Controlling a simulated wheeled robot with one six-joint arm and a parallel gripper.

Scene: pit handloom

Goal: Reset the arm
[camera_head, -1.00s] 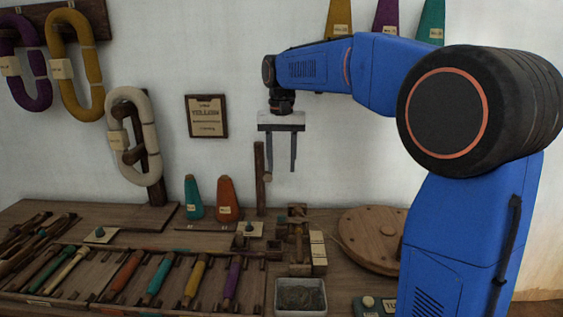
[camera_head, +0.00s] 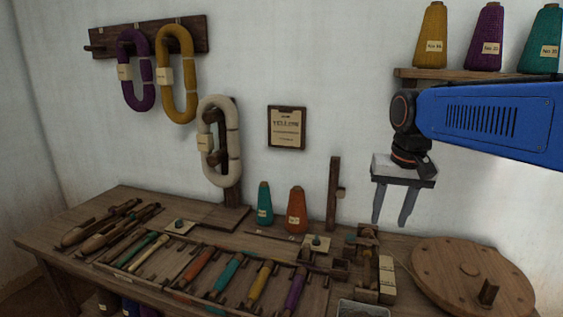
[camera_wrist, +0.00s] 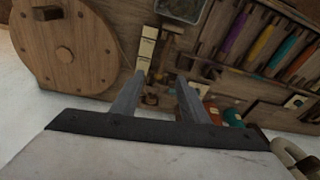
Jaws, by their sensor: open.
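My gripper (camera_head: 393,206) hangs at the right of the head view, pointing down, open and empty. It is above the back right of the wooden table (camera_head: 130,209), in front of the white wall. My blue arm reaches in from the right edge. In the wrist view my gripper's two fingers (camera_wrist: 157,90) are apart, with nothing between them. Beyond them in that view are small wooden blocks (camera_wrist: 146,50) and the round wooden disc (camera_wrist: 66,50). The fingers touch nothing that I can see.
Purple, yellow and white yarn hanks (camera_head: 219,141) hang on the left. Teal and orange cones (camera_head: 297,209) stand at the table's back. Several coloured bobbins (camera_head: 258,284) lie in a rack. A shelf (camera_head: 430,74) holds more cones. A "YELLOW" plaque (camera_head: 286,127) is on the wall.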

